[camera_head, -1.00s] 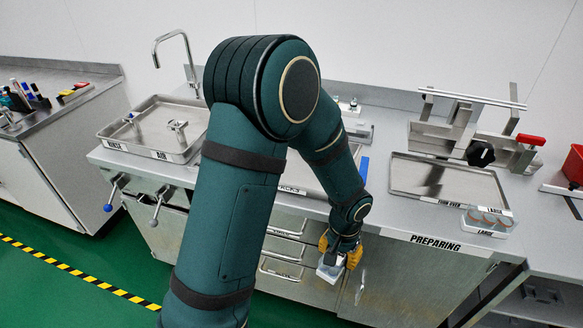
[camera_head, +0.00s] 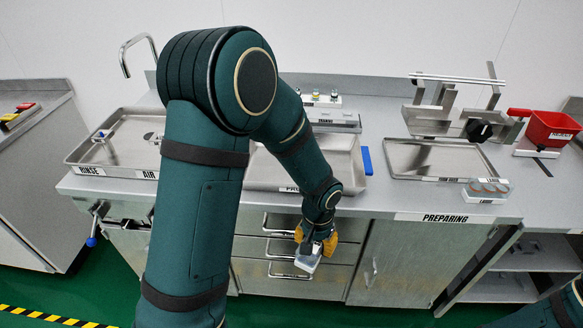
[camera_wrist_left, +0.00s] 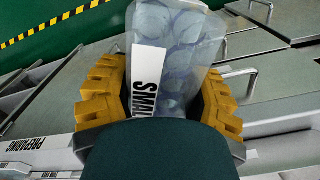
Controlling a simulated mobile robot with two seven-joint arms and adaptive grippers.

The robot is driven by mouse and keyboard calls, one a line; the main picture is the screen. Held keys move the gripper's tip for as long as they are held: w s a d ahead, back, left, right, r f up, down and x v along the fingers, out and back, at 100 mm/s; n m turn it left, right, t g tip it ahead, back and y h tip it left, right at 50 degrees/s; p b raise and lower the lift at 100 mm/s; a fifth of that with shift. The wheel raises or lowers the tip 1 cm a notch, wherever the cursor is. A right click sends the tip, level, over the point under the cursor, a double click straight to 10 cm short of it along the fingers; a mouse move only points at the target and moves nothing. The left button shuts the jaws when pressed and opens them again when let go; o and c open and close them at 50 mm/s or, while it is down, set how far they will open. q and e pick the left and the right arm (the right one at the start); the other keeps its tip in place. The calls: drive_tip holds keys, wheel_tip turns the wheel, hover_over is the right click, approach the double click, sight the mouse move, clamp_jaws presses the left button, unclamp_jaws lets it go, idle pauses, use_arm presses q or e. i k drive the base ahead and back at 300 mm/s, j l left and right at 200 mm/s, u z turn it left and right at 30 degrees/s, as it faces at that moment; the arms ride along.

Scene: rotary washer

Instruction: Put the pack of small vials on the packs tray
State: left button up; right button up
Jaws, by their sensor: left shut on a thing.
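My left gripper (camera_head: 316,244), with yellow-orange fingers, is shut on the pack of small vials (camera_head: 306,262). The pack is a clear box with round vials and a white label reading "SMAL…" in the left wrist view (camera_wrist_left: 178,45). It is held tilted in front of the drawers, below the counter's front edge. The packs tray (camera_head: 346,157) is a shallow metal tray in the middle of the counter, partly hidden by my left arm along with its label. It looks empty where it shows. My right gripper is out of view; only a bit of that arm shows at the lower right.
A rinse/air tray (camera_head: 83,157) stands at the left, another metal tray (camera_head: 443,160) at the right. A pack of large vials (camera_head: 486,190) sits by the "PREPARING" label. A metal fixture (camera_head: 455,113), red bin (camera_head: 551,130) and blue item (camera_head: 366,161) are on the counter.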

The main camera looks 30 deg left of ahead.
sight(273, 166)
drive_tip(key=k+j+z, duration=0.1)
drive_tip(key=j, duration=0.3)
drive_tip(key=k+j+z, duration=0.1)
drive_tip(key=j, duration=0.3)
drive_tip(key=k+j, duration=0.25)
drive_tip(key=k+j+z, duration=0.15)
drive_tip(key=j, duration=0.35)
